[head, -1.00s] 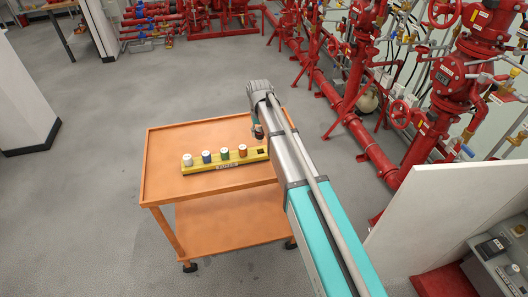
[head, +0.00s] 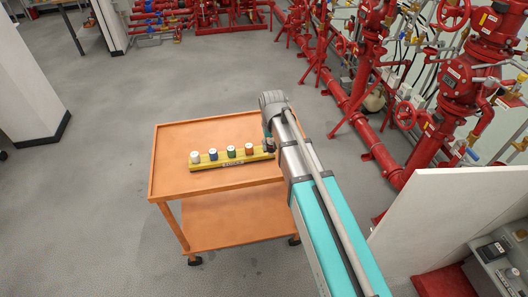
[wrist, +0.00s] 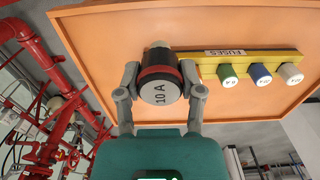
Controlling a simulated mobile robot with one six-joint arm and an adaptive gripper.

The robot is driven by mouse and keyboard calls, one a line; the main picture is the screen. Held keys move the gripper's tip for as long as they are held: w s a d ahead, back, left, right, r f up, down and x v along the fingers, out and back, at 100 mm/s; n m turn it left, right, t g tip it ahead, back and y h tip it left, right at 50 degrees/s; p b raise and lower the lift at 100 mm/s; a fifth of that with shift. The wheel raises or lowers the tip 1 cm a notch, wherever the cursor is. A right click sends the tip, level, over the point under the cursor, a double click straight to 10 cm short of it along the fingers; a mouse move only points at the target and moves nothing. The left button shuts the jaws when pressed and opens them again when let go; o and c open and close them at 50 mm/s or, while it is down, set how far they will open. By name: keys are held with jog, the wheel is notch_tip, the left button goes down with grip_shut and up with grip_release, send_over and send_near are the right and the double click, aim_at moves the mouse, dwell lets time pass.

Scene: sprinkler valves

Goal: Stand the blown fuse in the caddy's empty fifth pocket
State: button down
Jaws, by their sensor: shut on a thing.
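My gripper (wrist: 160,76) is shut on the blown fuse (wrist: 160,93), a dark cylinder with a red band and a grey "10 A" end facing the wrist camera. The yellow caddy (wrist: 248,58), labelled FUSES, also shows on the cart in the head view (head: 228,162). It holds white (head: 195,156), blue (head: 213,154), green (head: 231,151) and orange (head: 249,148) fuses. The held fuse is at the caddy's right end in the head view. The fifth pocket is hidden by my gripper and the fuse, so I cannot tell whether the fuse is above or inside it.
The caddy stands on the orange cart's top (head: 190,135), with bare room around it. Red pipes and valves (head: 365,90) stand behind and to the right. A white panel (head: 450,195) is at the right, beside my arm.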

jog(key=shift+s+d+r, duration=0.1)
jog(key=shift+s+r, duration=0.05)
jog(key=shift+s, duration=0.35)
jog(key=shift+s+d+r, duration=0.1)
jog(key=shift+s, duration=0.35)
jog(key=w+f+b, duration=0.2)
jog(key=w, duration=0.2)
jog(key=w+a+f+b, duration=0.1)
jog(key=w+f+b, duration=0.2)
jog(key=w, duration=0.1)
jog(key=w+a+f+b, duration=0.1)
jog(key=w+f+b, duration=0.1)
jog(key=w+f, duration=0.1)
jog(key=shift+w+a+b, duration=0.25)
jog(key=shift+w+b, duration=0.15)
jog(key=shift+w, duration=0.1)
jog(key=shift+w+a+f+b, duration=0.1)
jog(key=shift+w+f+b, duration=0.4)
jog(key=shift+f+b, duration=0.05)
jog(key=shift+w+a+f+b, duration=0.1)
jog(key=shift+w+f+b, duration=0.4)
jog(key=shift+f+b, duration=0.2)
jog(key=shift+s+f+b, duration=0.15)
jog(key=shift+f+b, duration=1.15)
